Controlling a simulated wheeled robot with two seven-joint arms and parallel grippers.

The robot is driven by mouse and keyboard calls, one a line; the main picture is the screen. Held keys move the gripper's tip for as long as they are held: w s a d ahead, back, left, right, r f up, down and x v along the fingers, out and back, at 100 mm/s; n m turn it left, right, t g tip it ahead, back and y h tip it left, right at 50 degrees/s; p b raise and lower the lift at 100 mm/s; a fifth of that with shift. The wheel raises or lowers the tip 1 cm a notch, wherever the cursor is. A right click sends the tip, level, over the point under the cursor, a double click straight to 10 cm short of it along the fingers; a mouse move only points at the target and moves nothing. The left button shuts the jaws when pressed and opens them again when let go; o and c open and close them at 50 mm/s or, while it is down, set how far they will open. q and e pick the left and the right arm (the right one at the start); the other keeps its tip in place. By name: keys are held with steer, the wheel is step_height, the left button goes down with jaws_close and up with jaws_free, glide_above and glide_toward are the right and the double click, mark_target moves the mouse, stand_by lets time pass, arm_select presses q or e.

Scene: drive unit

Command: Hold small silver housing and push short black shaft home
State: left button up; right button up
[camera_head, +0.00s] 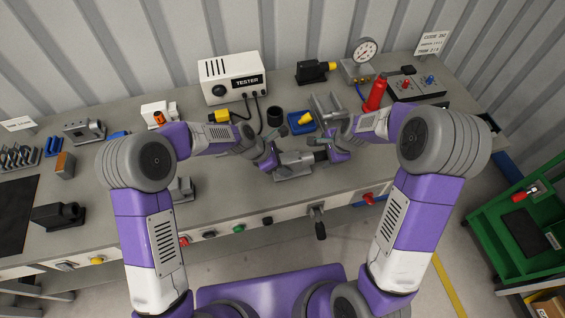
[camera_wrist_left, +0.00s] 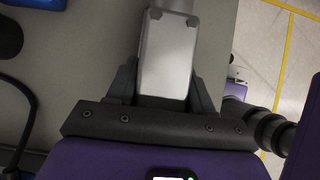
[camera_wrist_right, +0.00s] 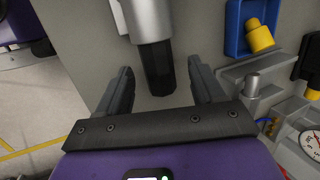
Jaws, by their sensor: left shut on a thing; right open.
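The small silver housing (camera_wrist_left: 167,58) sits between the fingers of my left gripper (camera_wrist_left: 167,85), which is shut on it. In the right wrist view a silver cylindrical part (camera_wrist_right: 147,18) shows at the top, with the short black shaft (camera_wrist_right: 156,68) sticking out of its end. My right gripper (camera_wrist_right: 160,80) is open. Its fingers stand on either side of the shaft with gaps visible on both sides. In the head view my left gripper (camera_head: 268,158) and right gripper (camera_head: 328,148) face each other over the middle of the bench. The small parts between them are partly hidden there.
The grey bench (camera_head: 230,215) has free room at its front left. Behind the grippers are a white tester box (camera_head: 230,75), a black cup (camera_head: 275,117) and a blue tray (camera_head: 300,123). A red bottle (camera_head: 375,92) and a gauge (camera_head: 365,50) stand right.

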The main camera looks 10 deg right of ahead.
steer(key=v, duration=1)
steer(key=shift+r, duration=0.1)
arm_select(q)
steer(key=o, duration=1.2)
steer(key=v, duration=1.2)
